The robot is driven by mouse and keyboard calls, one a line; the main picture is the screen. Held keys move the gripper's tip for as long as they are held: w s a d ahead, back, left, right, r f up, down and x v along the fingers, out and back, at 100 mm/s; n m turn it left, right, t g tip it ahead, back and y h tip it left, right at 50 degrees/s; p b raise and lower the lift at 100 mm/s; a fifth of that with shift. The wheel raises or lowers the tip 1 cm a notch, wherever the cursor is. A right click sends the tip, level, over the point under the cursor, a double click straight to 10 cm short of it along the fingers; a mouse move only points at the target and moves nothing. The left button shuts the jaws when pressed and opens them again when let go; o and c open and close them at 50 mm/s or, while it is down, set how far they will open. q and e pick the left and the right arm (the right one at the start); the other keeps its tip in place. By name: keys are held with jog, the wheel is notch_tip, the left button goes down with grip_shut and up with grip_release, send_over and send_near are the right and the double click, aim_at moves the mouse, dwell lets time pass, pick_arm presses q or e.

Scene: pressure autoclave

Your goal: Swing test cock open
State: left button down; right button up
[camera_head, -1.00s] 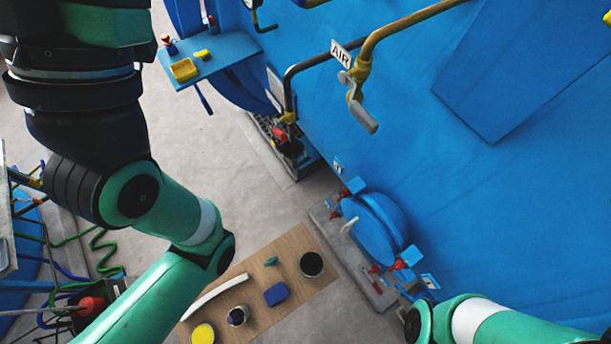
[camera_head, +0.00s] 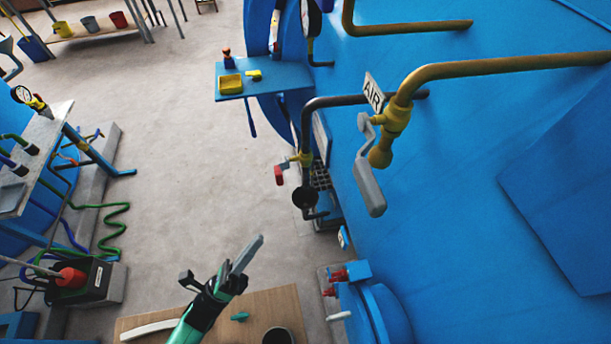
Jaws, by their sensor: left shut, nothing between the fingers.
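A brass cock (camera_head: 394,122) beside the white AIR sign sits at the end of a brass pipe on the blue vessel. Its grey cranked lever (camera_head: 370,188) hangs downward in front. A smaller brass cock (camera_head: 303,158) with a red-ended handle (camera_head: 280,173) is on the dark pipe lower left, above a dark round cup or funnel. No label tells which one is the test cock. My left gripper (camera_head: 248,254) is shut and empty, below and left of both cocks, touching neither. My right gripper is out of view.
The blue vessel (camera_head: 470,170) fills the right side. A blue shelf (camera_head: 285,80) with a yellow tray juts out above the smaller cock. A wooden board (camera_head: 270,305) lies below my left gripper.

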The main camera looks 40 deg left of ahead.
pick_arm(q)
jog(key=w+a+r+p, duration=0.1)
jog(key=w+r+p, duration=0.5)
jog(key=w+r, duration=0.2)
jog(key=shift+w+a+r+p, duration=0.2)
jog(key=shift+r+p, duration=0.15)
jog(key=shift+r, duration=0.15)
